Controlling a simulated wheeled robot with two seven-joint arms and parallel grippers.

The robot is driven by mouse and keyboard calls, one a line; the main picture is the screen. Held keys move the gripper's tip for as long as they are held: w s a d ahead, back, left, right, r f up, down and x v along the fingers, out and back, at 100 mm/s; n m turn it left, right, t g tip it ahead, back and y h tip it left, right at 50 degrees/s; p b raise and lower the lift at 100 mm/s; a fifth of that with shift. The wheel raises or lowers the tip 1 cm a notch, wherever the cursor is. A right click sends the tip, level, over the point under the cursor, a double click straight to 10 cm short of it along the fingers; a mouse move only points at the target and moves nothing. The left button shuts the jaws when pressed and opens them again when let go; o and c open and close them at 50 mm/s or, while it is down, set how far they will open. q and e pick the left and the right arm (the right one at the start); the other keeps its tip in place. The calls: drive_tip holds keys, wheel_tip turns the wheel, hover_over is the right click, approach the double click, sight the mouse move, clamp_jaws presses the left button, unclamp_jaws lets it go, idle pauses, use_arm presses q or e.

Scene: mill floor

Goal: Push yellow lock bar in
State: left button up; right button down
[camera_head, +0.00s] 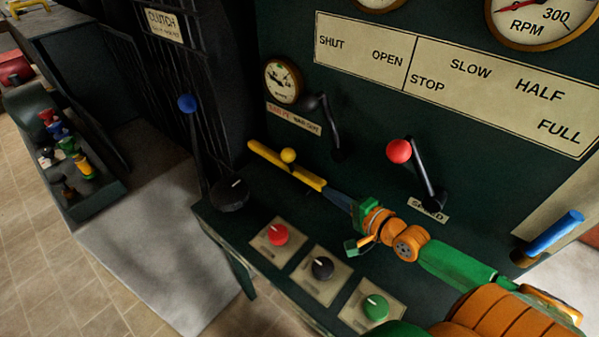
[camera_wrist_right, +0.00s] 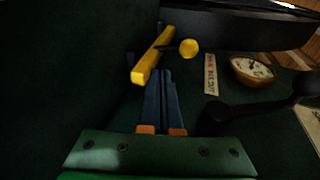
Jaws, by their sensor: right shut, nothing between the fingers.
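The yellow lock bar (camera_head: 265,154) lies along the green panel in the head view, with a yellow ball knob (camera_head: 288,155) on it. In the right wrist view the bar (camera_wrist_right: 153,55) runs away from my fingers, and its knob (camera_wrist_right: 188,48) stands to its right. My right gripper (camera_head: 333,196) is shut and empty, its blue fingers at the near right end of the bar. In the wrist view the fingertips (camera_wrist_right: 160,72) are close beside the bar's near end; I cannot tell if they touch. My left gripper is not in view.
A black lever with a red knob (camera_head: 399,151) and a dark lever (camera_head: 327,127) stick out from the panel. Below are red (camera_head: 277,234), black (camera_head: 322,267) and green (camera_head: 374,308) knobs. A blue-knobbed clutch lever (camera_head: 187,104) stands left. A blue handle (camera_head: 555,233) is at right.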

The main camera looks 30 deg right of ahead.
sight(292, 168)
drive_tip(key=b+x, duration=0.1)
drive_tip(key=x, duration=0.6)
drive_tip(key=r+b+x, duration=0.1)
drive_tip(key=x, duration=0.3)
drive_tip(key=shift+w+f+b, duration=0.1)
drive_tip(key=shift+w+b, duration=0.25)
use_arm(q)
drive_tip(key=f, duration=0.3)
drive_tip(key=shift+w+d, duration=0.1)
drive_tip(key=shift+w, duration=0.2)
use_arm(e)
drive_tip(key=shift+w, duration=0.35)
